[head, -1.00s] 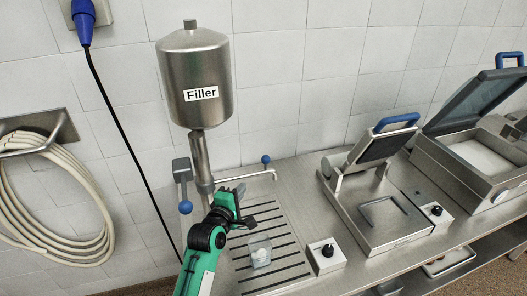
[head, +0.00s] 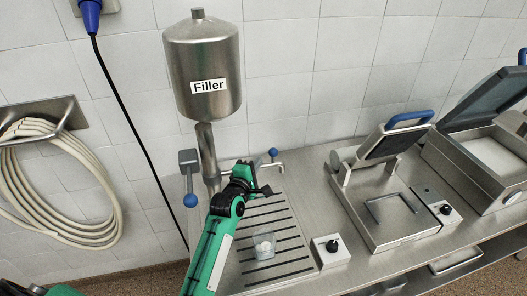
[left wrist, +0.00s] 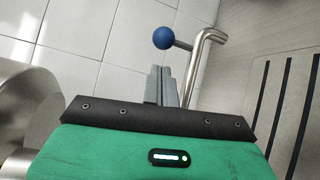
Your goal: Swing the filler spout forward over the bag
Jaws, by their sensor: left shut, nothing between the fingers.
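The steel filler (head: 203,65) stands on the bench by the wall. Its thin spout pipe (head: 281,166) with a blue knob (head: 273,152) shows behind my left gripper (head: 264,191), along the back of the slotted grate. The arm hides part of the pipe. The clear bag (head: 263,246) stands on the grate, nearer than the spout. In the left wrist view, the shut, empty fingers (left wrist: 163,86) are close to the bent pipe (left wrist: 196,65) and blue knob (left wrist: 163,38); I cannot tell whether they touch. My right gripper is out of view.
A blue-knobbed lever (head: 190,199) hangs left of the filler column. A control box (head: 331,250) with a black knob is right of the grate (head: 240,268). A sealer (head: 387,210) and an open-lidded machine (head: 490,160) stand further right. A hose (head: 60,180) hangs on the wall.

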